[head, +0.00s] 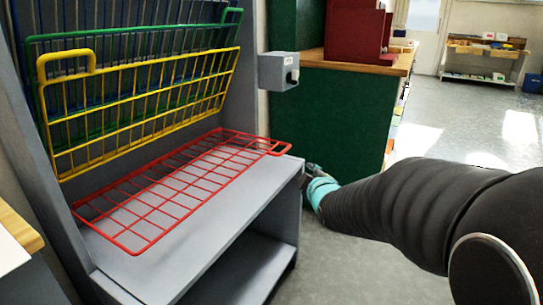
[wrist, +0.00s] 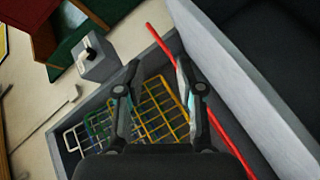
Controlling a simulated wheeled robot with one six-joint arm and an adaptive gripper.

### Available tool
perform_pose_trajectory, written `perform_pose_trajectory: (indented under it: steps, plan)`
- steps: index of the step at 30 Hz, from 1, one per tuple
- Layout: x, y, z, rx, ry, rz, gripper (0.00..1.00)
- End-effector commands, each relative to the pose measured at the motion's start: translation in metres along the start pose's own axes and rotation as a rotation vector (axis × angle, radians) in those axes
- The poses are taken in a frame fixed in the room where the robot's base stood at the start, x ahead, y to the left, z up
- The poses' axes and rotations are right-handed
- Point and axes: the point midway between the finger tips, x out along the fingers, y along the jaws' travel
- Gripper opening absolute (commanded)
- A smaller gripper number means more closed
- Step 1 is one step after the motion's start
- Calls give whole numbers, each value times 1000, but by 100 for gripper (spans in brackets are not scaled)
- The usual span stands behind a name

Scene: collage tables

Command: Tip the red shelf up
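The red wire shelf (head: 185,190) lies about flat on the grey rack (head: 215,240), its small handle loop at the right end near the rack's corner. In the wrist view a red rod of the shelf (wrist: 234,150) runs slantwise past the right finger, which hides part of it. My gripper (wrist: 158,70) is open, with nothing seen held between its fingers. In the head view my arm reaches in from the right to just beyond the rack's right corner. The fingertips are mostly hidden there, and I cannot tell whether a finger touches the shelf.
The yellow (head: 140,105), green (head: 130,90) and blue (head: 100,55) wire shelves stand tipped up behind the red one. A grey box with a dark knob (head: 279,71) is fixed to the rack's right upright. A green cabinet (head: 335,120) stands behind. Open floor lies to the right.

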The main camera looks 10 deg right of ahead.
Motion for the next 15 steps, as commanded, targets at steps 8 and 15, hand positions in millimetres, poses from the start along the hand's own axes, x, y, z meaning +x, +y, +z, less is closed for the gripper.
perform_pose_trajectory:
  steps: [8, 15]
  plan:
    - [69, -19, 8, -317, 194, 210, 37]
    - [83, -24, 8, -419, 257, 306, 37]
